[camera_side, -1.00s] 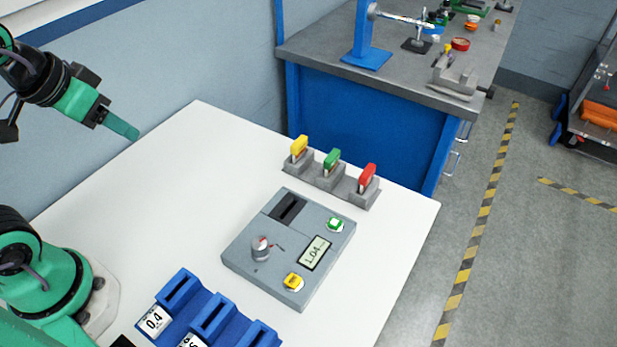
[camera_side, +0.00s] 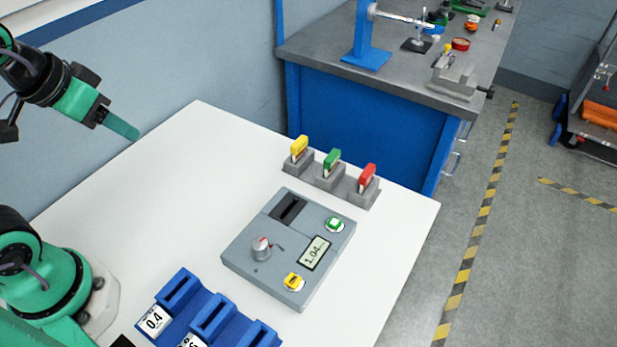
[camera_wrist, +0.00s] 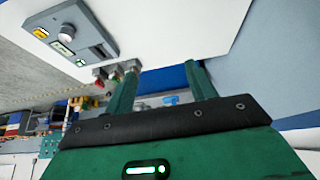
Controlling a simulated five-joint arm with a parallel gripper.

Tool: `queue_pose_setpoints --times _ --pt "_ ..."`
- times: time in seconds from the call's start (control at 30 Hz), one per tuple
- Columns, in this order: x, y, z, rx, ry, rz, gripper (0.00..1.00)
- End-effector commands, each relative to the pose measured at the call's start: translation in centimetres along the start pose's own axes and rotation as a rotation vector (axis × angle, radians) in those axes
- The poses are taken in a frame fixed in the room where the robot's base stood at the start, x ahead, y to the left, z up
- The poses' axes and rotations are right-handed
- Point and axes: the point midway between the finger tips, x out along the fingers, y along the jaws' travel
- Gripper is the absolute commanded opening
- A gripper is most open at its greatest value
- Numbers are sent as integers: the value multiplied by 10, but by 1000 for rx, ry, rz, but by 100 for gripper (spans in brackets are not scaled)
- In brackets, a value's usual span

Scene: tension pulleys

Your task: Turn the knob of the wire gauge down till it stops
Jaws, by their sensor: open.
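The wire gauge (camera_side: 318,286) is a flat grey box on the white table, with a dark slot at its far end. Its knob (camera_side: 261,247) is a grey cylinder with a red mark on top. The display (camera_side: 315,253) reads about 1.04. A green button (camera_side: 335,224) and a yellow button (camera_side: 293,282) flank the display. My gripper (camera_side: 137,137) is raised at the upper left, well away from the gauge and empty. In the wrist view my gripper (camera_wrist: 158,80) shows two fingers apart, with the gauge (camera_wrist: 84,27) and its knob (camera_wrist: 64,32) at the upper left.
Yellow (camera_side: 299,146), green (camera_side: 332,159) and red (camera_side: 368,175) tagged pieces stand in a grey holder behind the gauge. A blue rack (camera_side: 211,317) with number labels, one reading 0.4, sits at the front. The table's left middle is clear. A workbench (camera_side: 400,78) stands behind.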

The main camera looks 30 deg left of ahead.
Motion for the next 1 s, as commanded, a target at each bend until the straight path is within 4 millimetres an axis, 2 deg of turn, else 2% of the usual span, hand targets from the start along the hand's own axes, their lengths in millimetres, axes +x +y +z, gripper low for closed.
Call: queue_pose_setpoints --times 0.23,0.27,0.37,0.57,0.77,1.0 --pt "0 0 0 0 0 0 56" --pt "0 0 0 0 0 0 51" --pt "0 1 0 -2 -2 2 51" --pt "6 10 -6 -23 -30 19 51" --pt "21 34 -16 -79 -100 48 51" --pt "46 78 -27 -168 -211 65 51"
